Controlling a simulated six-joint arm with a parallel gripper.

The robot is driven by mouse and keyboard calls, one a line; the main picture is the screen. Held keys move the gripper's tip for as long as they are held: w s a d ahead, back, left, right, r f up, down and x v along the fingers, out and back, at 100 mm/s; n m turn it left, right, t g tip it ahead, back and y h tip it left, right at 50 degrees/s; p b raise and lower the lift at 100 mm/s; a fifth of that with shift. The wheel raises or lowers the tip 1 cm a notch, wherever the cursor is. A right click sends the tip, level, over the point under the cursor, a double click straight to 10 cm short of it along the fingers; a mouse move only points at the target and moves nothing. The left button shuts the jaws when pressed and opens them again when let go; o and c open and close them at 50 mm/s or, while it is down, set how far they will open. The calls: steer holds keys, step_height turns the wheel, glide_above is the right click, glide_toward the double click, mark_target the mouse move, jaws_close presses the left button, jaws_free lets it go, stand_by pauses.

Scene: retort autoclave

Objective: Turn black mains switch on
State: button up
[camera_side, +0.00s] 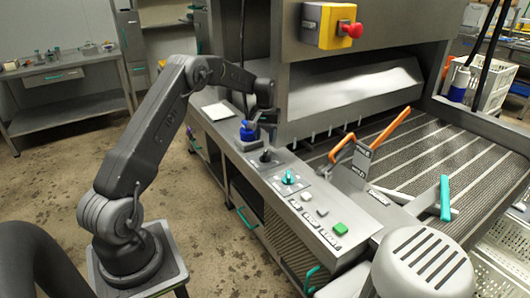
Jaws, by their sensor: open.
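The control panel (307,207) runs along the front of the machine. A black knob (266,157), which looks like the mains switch, sits on it on a dark plate, between a blue knob (248,131) and a teal knob (288,177). Its on or off position is too small to read. My gripper (266,118) points down at the far end of the panel, beside the blue knob and apart from the black knob. It is open, and I see nothing held in it; its fingers are small and dark against the machine.
White and grey buttons (308,196) and a green button (340,229) lie nearer on the panel. An orange lever (383,130) and a teal handle (445,198) stand up at the right. A red stop button (351,30) on a yellow box is above. The space over the panel's near half is free.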

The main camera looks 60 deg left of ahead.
mark_target(265, 153)
step_height(265, 153, down, 7)
steer(key=shift+f, duration=0.1)
steer(key=shift+c, duration=0.3)
jaws_close()
